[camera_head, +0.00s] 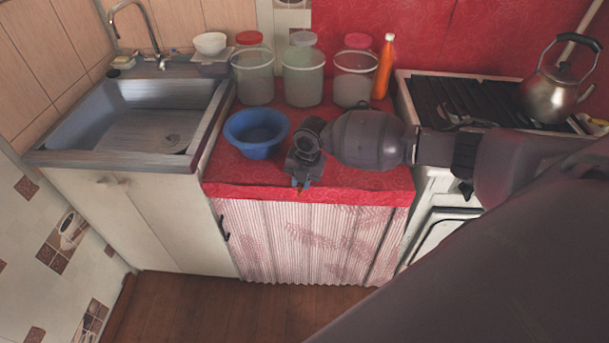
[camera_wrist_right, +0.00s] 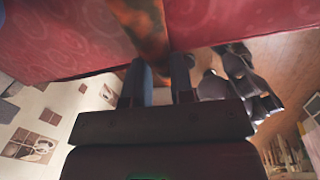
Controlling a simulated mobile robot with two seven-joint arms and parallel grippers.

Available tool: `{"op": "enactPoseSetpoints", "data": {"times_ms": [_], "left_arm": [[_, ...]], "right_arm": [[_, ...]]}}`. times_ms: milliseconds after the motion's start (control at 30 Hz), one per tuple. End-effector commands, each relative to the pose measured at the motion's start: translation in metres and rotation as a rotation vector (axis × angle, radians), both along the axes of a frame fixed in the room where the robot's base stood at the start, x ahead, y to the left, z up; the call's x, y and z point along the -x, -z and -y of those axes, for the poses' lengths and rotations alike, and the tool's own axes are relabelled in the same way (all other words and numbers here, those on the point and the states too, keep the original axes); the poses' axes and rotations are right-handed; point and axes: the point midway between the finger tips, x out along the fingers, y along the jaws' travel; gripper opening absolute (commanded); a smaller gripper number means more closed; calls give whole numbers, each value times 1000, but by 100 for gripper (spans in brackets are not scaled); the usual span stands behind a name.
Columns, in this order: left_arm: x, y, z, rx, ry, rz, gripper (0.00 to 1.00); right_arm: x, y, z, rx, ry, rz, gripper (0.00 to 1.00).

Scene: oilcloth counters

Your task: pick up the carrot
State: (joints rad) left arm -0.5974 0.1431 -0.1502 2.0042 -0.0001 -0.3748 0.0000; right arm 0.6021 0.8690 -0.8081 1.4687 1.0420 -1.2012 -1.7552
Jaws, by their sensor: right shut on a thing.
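My right gripper (camera_head: 302,181) is low over the front part of the red counter, just right of the blue bowl. In the right wrist view its two fingers (camera_wrist_right: 160,82) are shut on the carrot (camera_wrist_right: 150,35), a long orange thing with dark patches. The carrot reaches away from the fingers toward the top of that view and lies over the red cloth there. In the head view the gripper and wrist hide nearly all of the carrot. Whether it touches the counter I cannot tell. My left gripper is in neither view.
A blue bowl (camera_head: 256,131) stands left of the gripper. Several lidded jars, including one with a red lid (camera_head: 254,75), and an orange bottle (camera_head: 384,66) line the back. The sink (camera_head: 140,115) is at left, the stove with a kettle (camera_head: 553,88) at right.

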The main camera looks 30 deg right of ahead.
Motion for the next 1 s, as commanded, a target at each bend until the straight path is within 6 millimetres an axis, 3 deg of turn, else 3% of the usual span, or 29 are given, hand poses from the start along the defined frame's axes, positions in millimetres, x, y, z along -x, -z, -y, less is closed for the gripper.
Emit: {"op": "enactPoseSetpoints", "data": {"times_ms": [500, 533, 700, 1000], "left_arm": [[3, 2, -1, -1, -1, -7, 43], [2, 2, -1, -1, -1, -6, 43], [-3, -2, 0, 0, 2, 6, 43], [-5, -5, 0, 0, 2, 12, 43]], "right_arm": [[2, 0, -3, -1, 5, 1, 0], [2, 0, -3, -1, 5, 1, 27], [2, 0, -3, -1, 6, 1, 52], [2, -2, -3, -1, 6, 1, 52]]}}
